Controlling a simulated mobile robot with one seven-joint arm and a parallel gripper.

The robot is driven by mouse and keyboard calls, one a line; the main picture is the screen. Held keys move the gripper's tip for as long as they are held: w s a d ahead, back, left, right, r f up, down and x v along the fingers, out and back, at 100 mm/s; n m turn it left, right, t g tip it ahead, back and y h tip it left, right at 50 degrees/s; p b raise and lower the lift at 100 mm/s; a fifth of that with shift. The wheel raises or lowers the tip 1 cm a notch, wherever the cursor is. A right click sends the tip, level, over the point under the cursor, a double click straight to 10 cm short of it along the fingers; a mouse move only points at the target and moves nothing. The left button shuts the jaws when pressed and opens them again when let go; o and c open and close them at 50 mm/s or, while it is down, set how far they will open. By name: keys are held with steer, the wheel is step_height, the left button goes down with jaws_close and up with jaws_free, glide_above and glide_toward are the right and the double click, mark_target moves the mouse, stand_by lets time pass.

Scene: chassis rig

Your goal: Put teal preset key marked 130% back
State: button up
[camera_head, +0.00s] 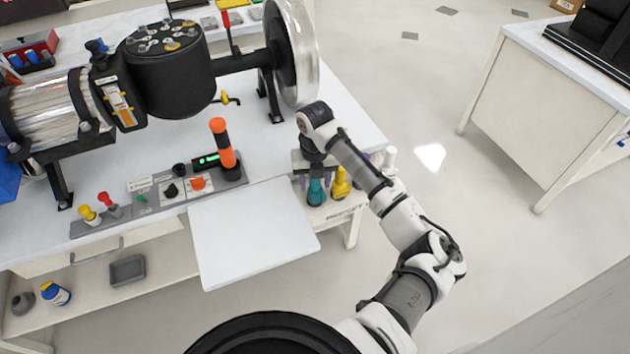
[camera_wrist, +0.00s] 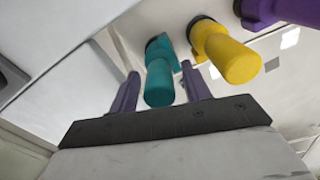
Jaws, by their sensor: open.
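The teal key (camera_head: 316,193) stands at the right front corner of the workbench, by a label on the edge whose text is too small to read fully. Its 130% marking cannot be read. My gripper (camera_head: 314,181) is open and reaches down at the teal key. In the wrist view, the teal key (camera_wrist: 160,82) shows between the two purple fingers of my gripper (camera_wrist: 160,74), with a visible gap at the right finger.
A yellow key (camera_head: 340,186) stands close to the right of the teal key, and it also shows in the wrist view (camera_wrist: 233,58). A purple key (camera_wrist: 280,10) is beyond it. A white board (camera_head: 250,235) juts from the bench front. An orange-handled post (camera_head: 222,145) stands left.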

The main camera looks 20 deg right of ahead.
step_height(320, 180, up, 12)
steer(key=shift+f+b, duration=0.2)
steer(key=shift+b, duration=0.7)
